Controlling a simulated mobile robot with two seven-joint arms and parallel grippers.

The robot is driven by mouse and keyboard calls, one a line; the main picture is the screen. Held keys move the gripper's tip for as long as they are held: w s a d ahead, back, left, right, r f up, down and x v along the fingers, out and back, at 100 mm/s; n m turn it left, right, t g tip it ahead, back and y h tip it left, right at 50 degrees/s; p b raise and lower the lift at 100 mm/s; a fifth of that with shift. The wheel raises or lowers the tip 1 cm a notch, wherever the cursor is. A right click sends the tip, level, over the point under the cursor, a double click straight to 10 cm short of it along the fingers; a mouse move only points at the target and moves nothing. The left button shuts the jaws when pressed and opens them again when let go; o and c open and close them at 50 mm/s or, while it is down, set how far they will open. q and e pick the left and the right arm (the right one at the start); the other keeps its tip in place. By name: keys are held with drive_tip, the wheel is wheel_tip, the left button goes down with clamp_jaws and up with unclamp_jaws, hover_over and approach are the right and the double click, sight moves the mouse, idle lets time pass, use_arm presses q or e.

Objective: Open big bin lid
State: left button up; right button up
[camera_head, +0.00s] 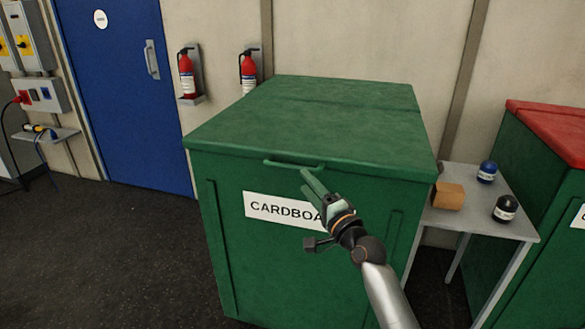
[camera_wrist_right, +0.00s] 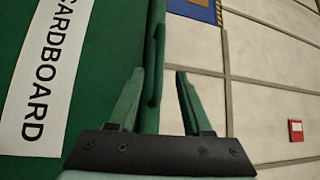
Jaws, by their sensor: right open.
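The big green bin (camera_head: 310,250) stands in front of me with a white "CARDBOARD" label on its front. Its green lid (camera_head: 310,125) lies shut on top. A green bar handle (camera_head: 292,164) runs along the lid's front edge. My right gripper (camera_head: 308,180) is in front of the bin, just below the handle's right part, and hides the label's end. In the right wrist view the gripper (camera_wrist_right: 158,85) is open, with the handle (camera_wrist_right: 154,70) and lid edge showing between its fingers. I cannot tell whether a finger touches the handle. My left gripper is not in view.
A grey side table (camera_head: 480,205) with a cardboard box (camera_head: 448,196) and two jars stands right of the bin. A red-lidded green bin (camera_head: 550,130) is further right. Two fire extinguishers (camera_head: 187,75) hang on the back wall. The floor at left is clear.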

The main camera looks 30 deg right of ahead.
sight(294, 170)
drive_tip(key=w, duration=0.5)
drive_tip(key=w+r, duration=0.1)
drive_tip(key=w, duration=0.1)
drive_tip(key=shift+w+d, duration=0.25)
drive_tip(key=shift+w, duration=0.15)
drive_tip(key=shift+c, duration=0.4)
clamp_jaws()
idle(0.6)
